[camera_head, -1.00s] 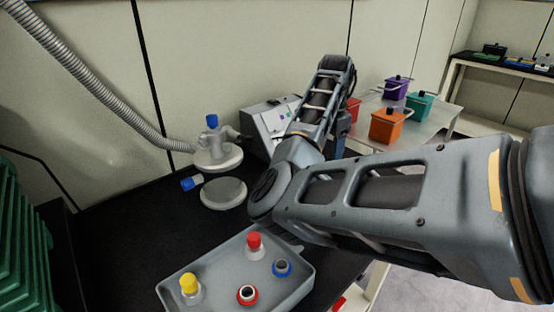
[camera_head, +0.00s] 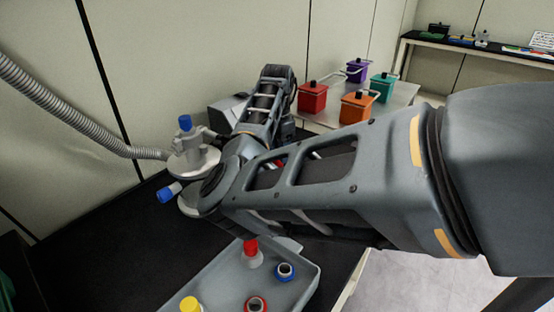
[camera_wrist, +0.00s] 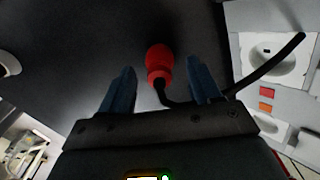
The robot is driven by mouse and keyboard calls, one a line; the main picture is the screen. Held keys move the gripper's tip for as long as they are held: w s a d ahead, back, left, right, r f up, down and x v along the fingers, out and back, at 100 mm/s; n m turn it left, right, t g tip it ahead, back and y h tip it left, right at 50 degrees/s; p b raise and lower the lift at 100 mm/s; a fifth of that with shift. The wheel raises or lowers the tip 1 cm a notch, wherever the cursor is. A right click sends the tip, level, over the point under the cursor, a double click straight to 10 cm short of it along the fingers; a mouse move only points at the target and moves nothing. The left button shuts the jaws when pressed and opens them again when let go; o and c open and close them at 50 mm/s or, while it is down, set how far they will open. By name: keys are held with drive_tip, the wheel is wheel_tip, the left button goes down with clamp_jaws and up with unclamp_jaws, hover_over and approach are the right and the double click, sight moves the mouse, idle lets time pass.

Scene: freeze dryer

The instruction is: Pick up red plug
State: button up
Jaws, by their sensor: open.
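The red plug (camera_wrist: 160,62) shows in the wrist view, a rounded red body with a black cable running from it to the right. It is over the black worktop, in line with the gap between the fingers of my gripper (camera_wrist: 162,70). The two blue-grey fingers are spread, one on each side, with dark gaps between them and the plug. I cannot tell its exact depth relative to the fingertips. In the head view my gripper is hidden behind my arm, and I cannot make out the plug for sure.
A grey tray (camera_head: 215,280) holds a red-capped flask (camera_head: 252,254), a yellow-capped flask (camera_head: 190,304) and open vessels. A blue-topped glass piece (camera_head: 185,137) stands near a ribbed hose (camera_head: 80,122). Coloured boxes, one orange (camera_head: 357,107), stand on a side table. A white panelled device (camera_wrist: 270,95) is at right in the wrist view.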

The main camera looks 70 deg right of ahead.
drive_tip(key=shift+f, duration=0.55)
drive_tip(key=c, duration=1.1)
drive_tip(key=shift+c, duration=0.2)
drive_tip(key=shift+r, duration=0.55)
clamp_jaws()
drive_tip(key=r, duration=0.3)
drive_tip(key=shift+s+d+r, duration=0.2)
drive_tip(key=shift+s+d, duration=0.1)
drive_tip(key=shift+s, duration=0.1)
drive_tip(key=s+d+r, duration=0.6)
drive_tip(key=s, duration=0.2)
drive_tip(key=w+d+f+m+t+h+p, duration=0.1)
drive_tip(key=w+d+m+t+p, duration=0.4)
drive_tip(key=m, duration=0.8)
drive_tip(key=d+t+h+p, duration=0.1)
drive_tip(key=d+t, duration=0.2)
drive_tip(key=t, duration=0.2)
drive_tip(key=shift+f, duration=0.35)
